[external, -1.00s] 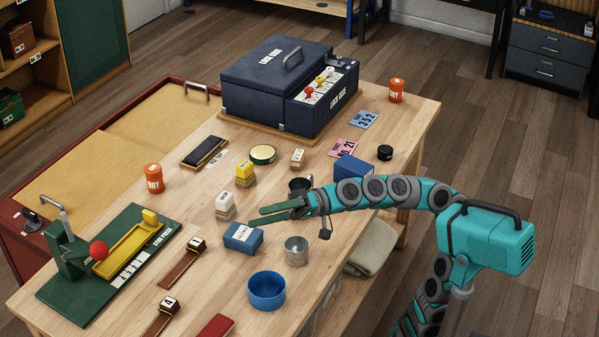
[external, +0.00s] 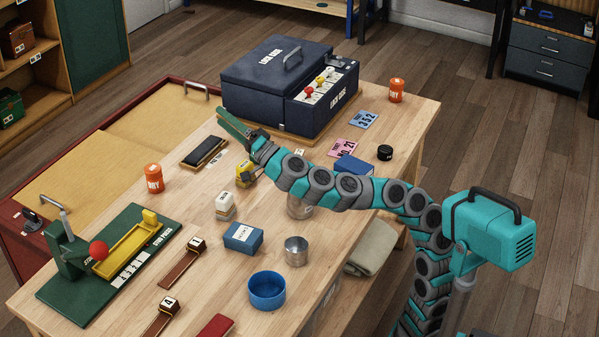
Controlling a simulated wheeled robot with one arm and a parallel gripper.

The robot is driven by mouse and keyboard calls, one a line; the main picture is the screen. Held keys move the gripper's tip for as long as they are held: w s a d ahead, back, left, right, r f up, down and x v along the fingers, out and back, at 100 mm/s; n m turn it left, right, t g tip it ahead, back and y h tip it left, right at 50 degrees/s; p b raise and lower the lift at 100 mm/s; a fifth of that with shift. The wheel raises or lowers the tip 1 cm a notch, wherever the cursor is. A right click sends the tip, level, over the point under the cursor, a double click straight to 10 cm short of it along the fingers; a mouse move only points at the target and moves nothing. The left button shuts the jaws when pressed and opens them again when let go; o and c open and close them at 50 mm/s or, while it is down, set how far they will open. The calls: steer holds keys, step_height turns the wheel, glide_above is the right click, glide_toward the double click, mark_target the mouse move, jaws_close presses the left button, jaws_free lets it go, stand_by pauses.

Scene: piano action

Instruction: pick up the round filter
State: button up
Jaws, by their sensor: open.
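No thing here is plainly marked as the round filter, and I cannot tell which one it is. A small black round piece (external: 385,152) lies at the right side of the table. A grey metal cup (external: 296,251) stands near the front, beside a blue bowl (external: 267,290). A flat round tin with a pale top, seen earlier near the middle, is now hidden behind my arm. My gripper (external: 232,123) is open, with its green fingers pointing up and left, in front of the lock case's left side. I see nothing between the fingers.
The dark blue lock case (external: 262,75) stands at the back. A yellow-topped block (external: 244,175) is just below my gripper, partly covered. A black brush-like block (external: 205,151), an orange canister (external: 154,178) and a green stamp press (external: 70,260) are to the left.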

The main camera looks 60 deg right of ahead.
steer(key=s+d+n, duration=0.1)
steer(key=d+n, duration=0.3)
steer(key=d, duration=1)
steer(key=n+g+h+b, duration=0.1)
steer(key=n+g+h, duration=0.2)
steer(key=g+h, duration=0.3)
glide_above(388, 152)
steer(key=w+a, duration=1)
steer(key=w, duration=0.1)
step_height(388, 152, down, 21)
steer(key=g+y, duration=0.1)
steer(key=s+d+f+g+h, duration=0.1)
steer(key=s+d+f+g, duration=0.1)
steer(key=s+f, duration=0.1)
steer(key=s+d+f+m+g, duration=0.1)
steer(key=s+d+f+g, duration=0.1)
steer(key=s, duration=0.4)
steer(key=s+d+f+m+g+h, duration=0.1)
steer(key=s+d+f, duration=0.3)
steer(key=f, duration=0.2)
steer(key=shift+s+d+g+h, duration=0.2)
steer(key=shift+g+h, duration=0.1)
steer(key=shift+g, duration=0.1)
steer(key=shift+p+x, duration=0.9)
steer(key=shift+x, duration=1.55)
steer(key=shift+w+r, duration=0.1)
steer(key=shift+c, duration=0.2)
steer(key=c, duration=1.4)
